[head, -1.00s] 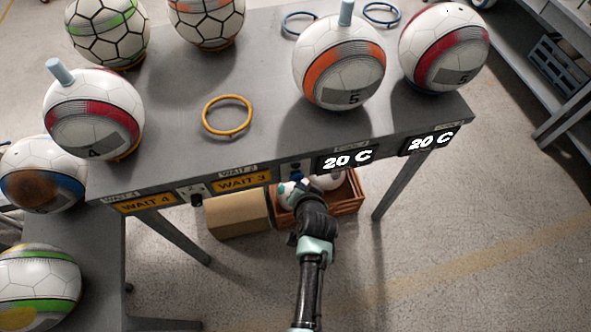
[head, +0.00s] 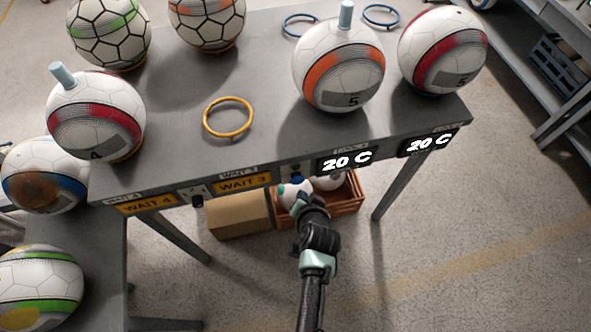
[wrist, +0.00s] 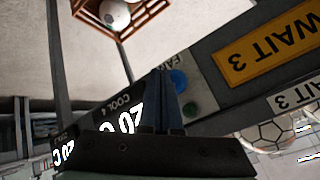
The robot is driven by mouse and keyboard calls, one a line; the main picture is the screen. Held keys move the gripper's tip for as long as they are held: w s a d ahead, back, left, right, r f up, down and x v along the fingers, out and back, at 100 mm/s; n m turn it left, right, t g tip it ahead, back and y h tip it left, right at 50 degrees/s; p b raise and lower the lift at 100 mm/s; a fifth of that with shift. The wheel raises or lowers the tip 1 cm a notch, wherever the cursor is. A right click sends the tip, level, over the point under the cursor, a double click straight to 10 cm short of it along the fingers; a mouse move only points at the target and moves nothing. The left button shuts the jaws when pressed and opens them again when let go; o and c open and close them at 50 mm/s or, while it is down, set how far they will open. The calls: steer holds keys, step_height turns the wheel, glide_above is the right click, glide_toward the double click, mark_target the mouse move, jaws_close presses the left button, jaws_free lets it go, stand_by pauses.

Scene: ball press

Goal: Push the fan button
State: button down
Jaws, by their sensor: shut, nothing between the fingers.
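In the wrist view the fan button is a round blue button (wrist: 178,80) on the grey front edge of the table, beside a partly covered label starting "FA". My gripper (wrist: 158,72) is shut and empty. Its dark, tapered fingertips show just left of the blue button in that view and cover part of the panel. I cannot tell whether they touch it. A small green round spot (wrist: 187,109) sits close below the button. In the head view my gripper (head: 299,186) is at the table's front edge, left of the first "20 C" display (head: 346,160); the button is hard to make out there.
Several soccer balls and a loose yellow ring (head: 228,117) are on the grey table (head: 190,95). Yellow "WAIT 3" (head: 242,183) and "WAIT 4" (head: 146,204) signs line its front. A crate with balls (head: 349,200) and a cardboard box (head: 238,217) are below.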

steer(key=s, duration=0.2)
steer(key=s+d+p, duration=0.1)
steer(key=s, duration=0.1)
steer(key=shift+s+d, duration=0.2)
stand_by(0.4)
